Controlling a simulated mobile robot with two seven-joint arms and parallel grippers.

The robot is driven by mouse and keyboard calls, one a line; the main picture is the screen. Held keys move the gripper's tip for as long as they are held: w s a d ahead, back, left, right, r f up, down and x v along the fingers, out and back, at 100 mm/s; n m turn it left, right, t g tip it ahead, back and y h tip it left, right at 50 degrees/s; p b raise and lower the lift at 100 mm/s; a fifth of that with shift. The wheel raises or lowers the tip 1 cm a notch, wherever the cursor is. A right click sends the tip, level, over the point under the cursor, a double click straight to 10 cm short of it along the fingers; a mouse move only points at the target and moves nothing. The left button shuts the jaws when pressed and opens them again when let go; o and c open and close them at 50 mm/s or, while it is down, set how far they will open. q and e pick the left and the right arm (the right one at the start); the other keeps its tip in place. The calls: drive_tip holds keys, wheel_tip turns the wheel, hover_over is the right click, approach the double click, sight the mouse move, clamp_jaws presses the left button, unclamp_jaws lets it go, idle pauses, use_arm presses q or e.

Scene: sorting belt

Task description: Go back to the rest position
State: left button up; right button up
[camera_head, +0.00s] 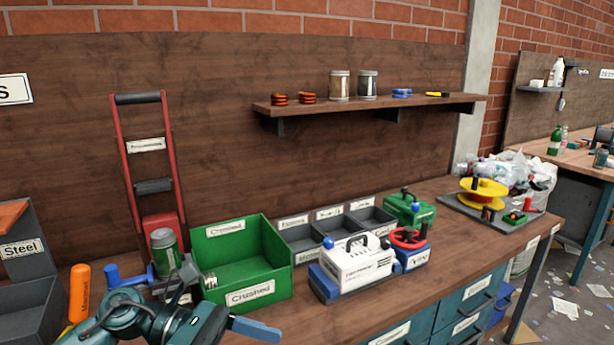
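A teal arm of mine (150,318) comes in at the bottom left, with dark parts that look like my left gripper (178,284) at its upper end. A green and silver can (164,252) stands upright just above these dark parts, in front of the red base of the can crusher (124,150). Whether the fingers grip the can or are only in front of it cannot be told. A green bin (253,293) labelled "Crushed" is right of the can; a small silver can shape (210,281) shows inside it. My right gripper is not identifiable.
An orange-handled tool (79,293) and a grey "Steel" bin (30,300) are at the left. Grey compartments (300,236), a white and blue device (355,265) and a green box (409,210) crowd the bench middle. A shelf (420,103) hangs above.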

use_arm(q)
wheel_tip(320, 180, down, 6)
drive_tip(key=w+a+n+t+y+p, duration=0.1)
drive_tip(key=n+t+y, duration=0.1)
drive_tip(key=n+t, duration=1.1)
drive_tip(key=w+a+n+t+y, duration=0.15)
drive_tip(key=n+t, duration=0.45)
drive_tip(key=n, duration=1.5)
drive_tip(key=s+a+f+n+g+y, duration=0.2)
drive_tip(key=s+f+n, duration=0.4)
drive_tip(key=f, duration=0.3)
drive_tip(key=s+a+f+n+g+y+p, duration=0.1)
drive_tip(key=s+f+n+g+y, duration=0.3)
drive_tip(key=f+n, duration=0.5)
drive_tip(key=shift+s+a+f+n+y, duration=0.15)
drive_tip(key=shift+s+a+n+y, duration=0.25)
drive_tip(key=shift+s+y, duration=0.8)
use_arm(e)
drive_tip(key=shift+s+d+h, duration=0.3)
drive_tip(key=shift+d, duration=0.15)
use_arm(q)
drive_tip(key=shift+w+a, duration=0.1)
use_arm(e)
drive_tip(key=shift+r, duration=0.15)
use_arm(q)
drive_tip(key=shift+c, duration=0.3)
use_arm(e)
drive_tip(key=shift+s+a+g, duration=0.1)
drive_tip(key=shift+g, duration=0.2)
